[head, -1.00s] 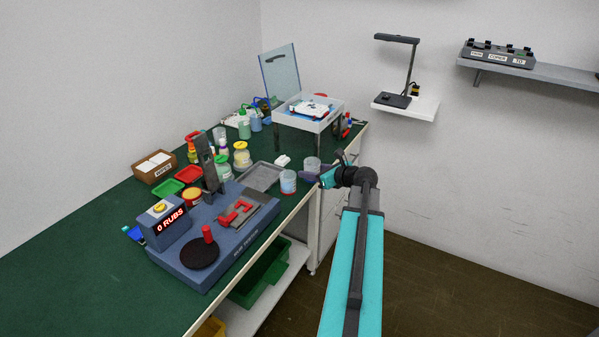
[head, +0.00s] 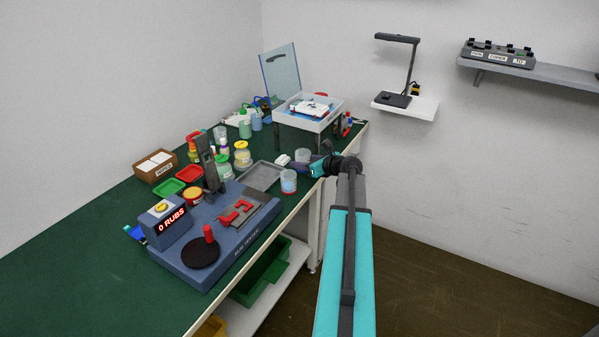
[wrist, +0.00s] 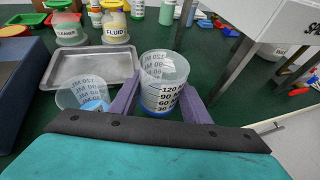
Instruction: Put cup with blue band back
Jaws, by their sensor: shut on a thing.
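The cup with the blue band (wrist: 163,82) is clear, with black volume marks and blue at its base. My gripper (wrist: 158,98) is shut on it, one purple finger on each side. In the head view the held cup (head: 302,155) is near the bench's right edge, with my gripper (head: 314,167) reaching it from the right. I cannot tell if its base touches the bench. A second clear cup (head: 289,182) with blue contents and a reddish base stands nearer the front edge. It shows left of my gripper in the wrist view (wrist: 72,93).
A grey metal tray (wrist: 70,82) lies left of the held cup. Cleaner (wrist: 68,28) and fluid (wrist: 115,22) jars stand behind it. A raised white box on legs (head: 291,120) stands at the back right. The blue rub tester (head: 222,247) occupies the front.

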